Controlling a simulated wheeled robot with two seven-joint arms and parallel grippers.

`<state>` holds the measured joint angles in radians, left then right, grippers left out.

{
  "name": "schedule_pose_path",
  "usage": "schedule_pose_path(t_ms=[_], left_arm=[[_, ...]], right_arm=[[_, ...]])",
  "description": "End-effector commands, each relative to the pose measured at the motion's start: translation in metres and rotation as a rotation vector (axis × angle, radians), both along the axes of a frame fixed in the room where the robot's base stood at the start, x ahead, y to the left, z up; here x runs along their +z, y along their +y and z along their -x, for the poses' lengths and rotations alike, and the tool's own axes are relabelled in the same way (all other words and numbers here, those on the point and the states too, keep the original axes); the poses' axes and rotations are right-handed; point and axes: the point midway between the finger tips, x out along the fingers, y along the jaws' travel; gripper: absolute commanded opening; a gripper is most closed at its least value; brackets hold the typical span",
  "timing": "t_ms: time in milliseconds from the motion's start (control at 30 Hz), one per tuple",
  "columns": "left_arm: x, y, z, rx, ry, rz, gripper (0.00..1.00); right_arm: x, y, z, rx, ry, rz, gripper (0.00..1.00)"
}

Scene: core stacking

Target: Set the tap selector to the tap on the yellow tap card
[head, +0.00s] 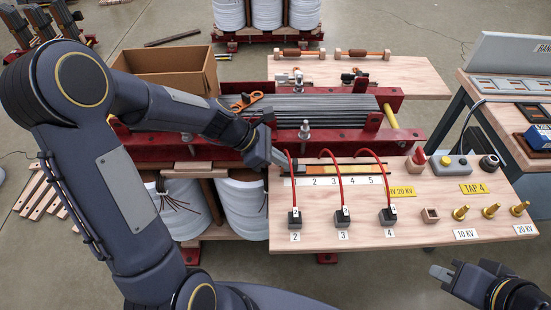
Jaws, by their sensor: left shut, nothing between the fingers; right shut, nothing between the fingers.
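The yellow tap card (474,188) lies on the right of the wooden worktop and reads TAP 4. The tap selector (345,170) is a long, low strip along the worktop's back left, with a white scale numbered up to 5 in front. I cannot make out clearly where its slider stands. My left gripper (282,160) is shut and empty at the strip's left end, near the 1; whether it touches the strip is unclear. My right gripper (441,272) is shut and empty, low at the right, in front of the worktop's edge.
Red cables arch over the selector to dark blocks (343,214) on the worktop (440,215). Another yellow card (403,192) reads HV 20 KV. Brass studs (491,211) stand front right. A red-framed steel core (310,108) lies behind. A button box (452,168) stands right.

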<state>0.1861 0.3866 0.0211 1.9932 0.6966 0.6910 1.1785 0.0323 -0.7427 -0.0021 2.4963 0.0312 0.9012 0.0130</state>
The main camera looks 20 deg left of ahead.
Motion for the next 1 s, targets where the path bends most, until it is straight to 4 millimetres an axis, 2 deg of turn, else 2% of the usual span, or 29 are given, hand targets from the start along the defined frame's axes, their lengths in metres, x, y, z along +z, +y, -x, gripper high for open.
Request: schedule_pose_path(t_ms=[233,367,800,1000], left_arm=[[0.0,-0.001,0.0,-0.001,0.0,0.0,0.0],[0.002,-0.013,-0.004,-0.004,0.001,0.001,0.0],[0.003,-0.105,-0.036,-0.006,0.002,0.001,0.0],[0.002,-0.132,-0.047,-0.004,0.0,0.001,0.0]], right_arm=[[0.001,0.0,0.0,0.0,0.0,0.0,0.0],[0.005,0.0,0.0,0.0,0.0,0.0,0.0],[0.035,0.0,0.0,0.0,0.0,0.0,0.0],[0.043,0.0,0.0,0.0,0.0,0.0,0.0]])
